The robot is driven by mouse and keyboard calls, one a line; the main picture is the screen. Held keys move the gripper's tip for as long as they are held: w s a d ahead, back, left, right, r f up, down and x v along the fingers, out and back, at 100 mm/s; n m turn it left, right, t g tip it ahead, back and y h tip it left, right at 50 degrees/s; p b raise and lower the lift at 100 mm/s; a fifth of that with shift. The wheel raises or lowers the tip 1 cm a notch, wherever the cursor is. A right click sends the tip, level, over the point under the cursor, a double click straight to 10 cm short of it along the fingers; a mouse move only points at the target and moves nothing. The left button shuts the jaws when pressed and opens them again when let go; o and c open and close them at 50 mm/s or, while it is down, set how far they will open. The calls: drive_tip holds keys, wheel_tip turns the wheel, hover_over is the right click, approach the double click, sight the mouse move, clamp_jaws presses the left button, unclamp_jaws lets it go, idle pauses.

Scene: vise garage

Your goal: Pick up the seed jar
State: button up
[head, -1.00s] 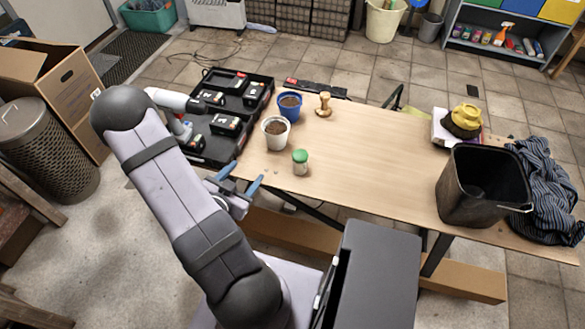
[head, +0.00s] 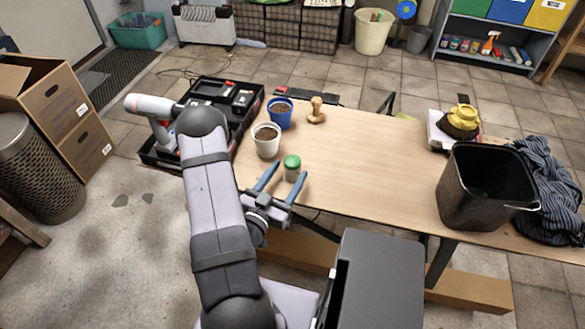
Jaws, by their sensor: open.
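The seed jar (head: 291,174) is a small clear jar with a green lid. It stands upright on the near left part of the wooden table (head: 370,160). My gripper (head: 286,177) is open, with its two blue fingers pointing at the jar from the near side. The left fingertip lies to the jar's left in the picture and the right one to its right. Whether the fingers touch the jar, and how their height compares with it, I cannot tell.
A white pot of soil (head: 266,141) stands just behind and left of the jar. A blue pot (head: 280,112) and a wooden stamp (head: 316,110) are farther back. A black bin (head: 462,200) stands at the right. The table's middle is clear.

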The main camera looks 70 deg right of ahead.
sight(289, 172)
drive_tip(key=shift+s+d, duration=0.2)
drive_tip(key=shift+d, duration=0.7)
drive_tip(key=shift+s+d, duration=0.15)
drive_tip(key=shift+d, duration=0.7)
drive_tip(key=c, duration=1.2)
